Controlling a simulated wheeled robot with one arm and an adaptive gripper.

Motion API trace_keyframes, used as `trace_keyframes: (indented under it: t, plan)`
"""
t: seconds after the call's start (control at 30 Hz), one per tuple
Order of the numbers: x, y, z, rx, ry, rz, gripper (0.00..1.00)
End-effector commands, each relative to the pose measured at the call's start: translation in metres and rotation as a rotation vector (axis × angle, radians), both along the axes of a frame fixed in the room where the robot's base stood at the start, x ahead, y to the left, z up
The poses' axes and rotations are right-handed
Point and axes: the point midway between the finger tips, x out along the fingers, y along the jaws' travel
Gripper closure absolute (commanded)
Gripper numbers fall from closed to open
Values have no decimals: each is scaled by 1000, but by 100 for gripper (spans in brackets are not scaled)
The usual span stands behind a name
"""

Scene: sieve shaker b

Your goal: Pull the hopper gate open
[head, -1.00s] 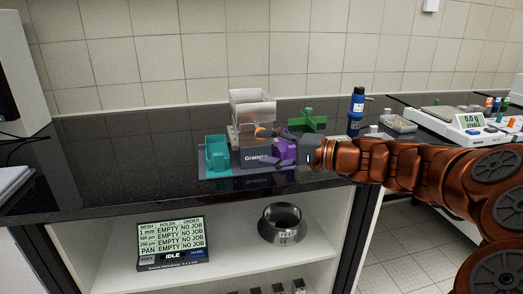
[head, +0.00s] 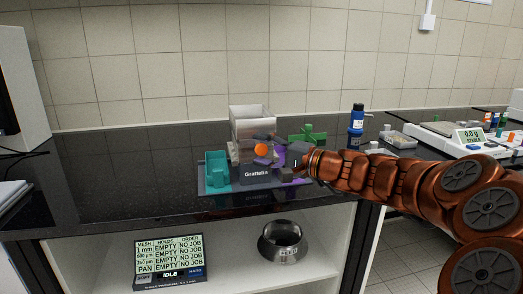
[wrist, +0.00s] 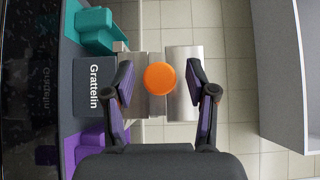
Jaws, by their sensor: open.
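In the wrist view the knob (wrist: 160,77) lies between the fingertips of my gripper (wrist: 160,80), with a gap on each side. My gripper (head: 264,149) is open and empty, at the knob in the head view. Metal plates (wrist: 185,85) show behind the knob in the wrist view. I cannot tell the gate's position.
A teal holder (head: 216,172) stands left of the machine, and a green cross-shaped part (head: 308,135) stands behind right. A blue bottle (head: 356,120) is farther right. Below, the shelf holds a display (head: 170,262) reading IDLE and a metal bowl (head: 282,242). The left bench is clear.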

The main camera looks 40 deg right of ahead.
Motion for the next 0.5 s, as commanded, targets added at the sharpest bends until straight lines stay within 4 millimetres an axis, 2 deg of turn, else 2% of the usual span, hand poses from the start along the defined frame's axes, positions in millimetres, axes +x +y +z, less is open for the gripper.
trace_keyframes:
  t: [0.37, 0.5]
  plan:
    - [5, 2, 0, 1, 0, 0, 43]
    - [5, 2, 0, 1, 0, 0, 55]
